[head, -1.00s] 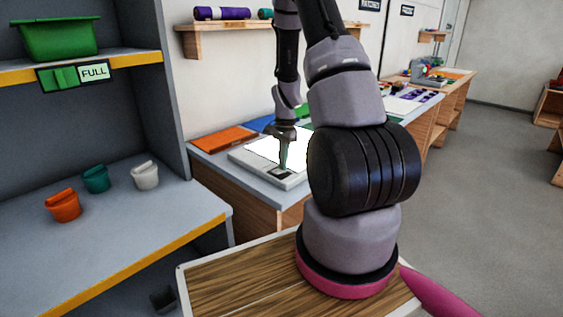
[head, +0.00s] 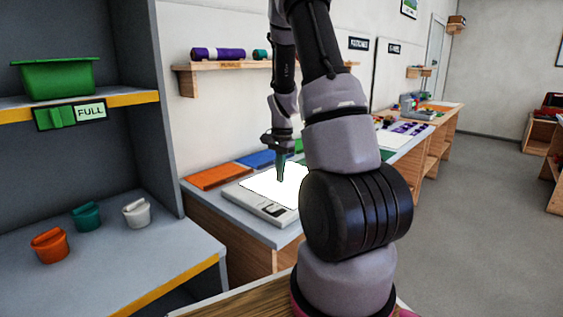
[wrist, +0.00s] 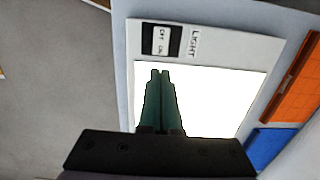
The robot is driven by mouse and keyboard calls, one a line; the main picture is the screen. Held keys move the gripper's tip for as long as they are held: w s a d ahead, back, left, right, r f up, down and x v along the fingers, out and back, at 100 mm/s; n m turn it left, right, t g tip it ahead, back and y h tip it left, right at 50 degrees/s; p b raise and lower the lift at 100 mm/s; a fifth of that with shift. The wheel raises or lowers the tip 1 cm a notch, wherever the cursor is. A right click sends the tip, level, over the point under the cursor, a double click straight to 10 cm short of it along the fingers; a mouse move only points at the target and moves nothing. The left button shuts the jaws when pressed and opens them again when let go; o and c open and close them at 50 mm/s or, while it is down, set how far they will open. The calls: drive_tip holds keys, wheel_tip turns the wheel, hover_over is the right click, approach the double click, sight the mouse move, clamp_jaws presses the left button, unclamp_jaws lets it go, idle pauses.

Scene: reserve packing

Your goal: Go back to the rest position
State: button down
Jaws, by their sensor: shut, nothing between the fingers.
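My gripper (head: 281,172) hangs fingers-down above the lit white panel of the light box (head: 238,194) on the grey-topped bench. In the wrist view, the two dark green fingers (wrist: 160,75) lie together, shut and empty, over the bright panel. The light box's end with the switch and the word LIGHT (wrist: 168,42) shows beyond the fingertips. My gripper looks apart from the panel, though the exact height is hard to tell.
Orange (head: 214,176) and blue (head: 254,160) flat pieces lie behind the light box. At left, a shelf unit holds a green bin (head: 58,78) and orange (head: 50,245), teal (head: 87,216) and white (head: 137,212) small tubs. Open grey floor (head: 470,220) lies at right.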

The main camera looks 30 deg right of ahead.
drive_tip(key=r, duration=0.3)
drive_tip(key=d+r, duration=0.1)
drive_tip(key=r, duration=0.1)
drive_tip(key=shift+w, duration=0.15)
drive_tip(key=s+a+r+n+t, duration=0.1)
drive_tip(key=s+a+r+n, duration=0.15)
drive_tip(key=r, duration=0.35)
drive_tip(key=s+a+r+n+t+y, duration=0.1)
drive_tip(key=s+a+r, duration=0.2)
drive_tip(key=a+r, duration=0.15)
drive_tip(key=s+a+r+n+t, duration=0.1)
drive_tip(key=s+a+r+t, duration=0.15)
drive_tip(key=r, duration=0.35)
drive_tip(key=s+a+r+n+t, duration=0.1)
drive_tip(key=s+a+r+n, duration=0.1)
drive_tip(key=s, duration=0.4)
drive_tip(key=s+a+r+n+t, duration=0.1)
drive_tip(key=s+a+r+n, duration=0.2)
drive_tip(key=s+a+r, duration=0.2)
drive_tip(key=shift+s+r+t, duration=0.2)
drive_tip(key=shift+s+t, duration=0.15)
drive_tip(key=shift+s, duration=0.6)
